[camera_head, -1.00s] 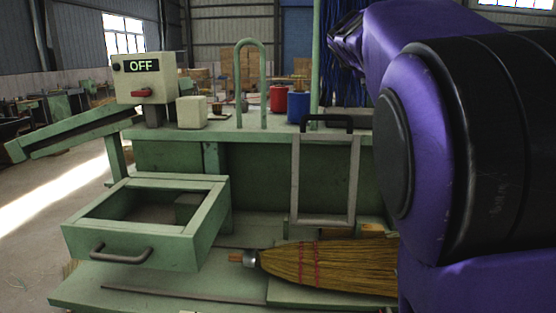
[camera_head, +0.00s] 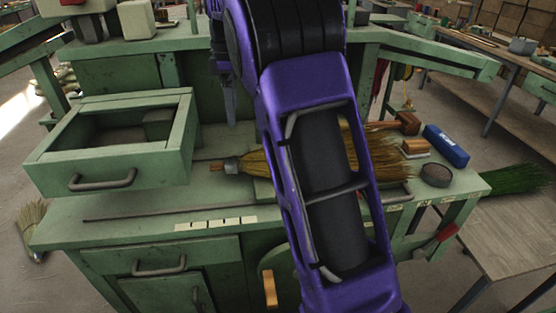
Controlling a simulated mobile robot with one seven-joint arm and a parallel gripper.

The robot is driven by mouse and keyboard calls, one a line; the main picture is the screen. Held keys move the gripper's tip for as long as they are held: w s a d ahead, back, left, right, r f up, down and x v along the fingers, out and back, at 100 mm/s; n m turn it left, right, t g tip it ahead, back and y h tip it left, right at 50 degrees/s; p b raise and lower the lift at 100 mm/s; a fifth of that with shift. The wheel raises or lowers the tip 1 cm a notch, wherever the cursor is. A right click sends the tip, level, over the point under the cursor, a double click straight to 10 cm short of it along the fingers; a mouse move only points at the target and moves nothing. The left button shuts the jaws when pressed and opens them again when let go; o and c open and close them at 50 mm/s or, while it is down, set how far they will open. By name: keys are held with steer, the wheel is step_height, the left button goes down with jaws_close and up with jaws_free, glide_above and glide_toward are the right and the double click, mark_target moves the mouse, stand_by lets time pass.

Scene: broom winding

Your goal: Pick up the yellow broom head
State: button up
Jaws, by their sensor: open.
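The yellow broom head (camera_head: 256,163) lies on its side on the green bench, with its short metal-and-wood neck pointing left. My arm crosses in front of it and hides its middle; bristle ends show again to the right of the arm. My gripper (camera_head: 231,112) points down behind and above the broom's neck end, partly hidden by my arm. It is open, apart from the broom and holds nothing visible.
An open green drawer box (camera_head: 115,160) stands left of the broom. A thin rod (camera_head: 150,213) lies in front. A blue box (camera_head: 446,146), a dark round piece (camera_head: 436,174) and small wooden blocks sit to the right. A green broom (camera_head: 515,180) lies beyond the right edge.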

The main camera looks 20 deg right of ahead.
mark_target(235, 157)
step_height(235, 157, down, 12)
steer(key=shift+r+b, duration=0.2)
steer(key=shift+b, duration=0.8)
steer(key=shift+w+a+f+b, duration=0.1)
steer(key=shift+a+f+b, duration=0.15)
steer(key=shift+f, duration=1.1)
steer(key=shift+w+a+f+b, duration=0.1)
steer(key=shift+f+b, duration=0.1)
steer(key=shift+f, duration=1.15)
steer(key=shift+r, duration=0.1)
jaws_close()
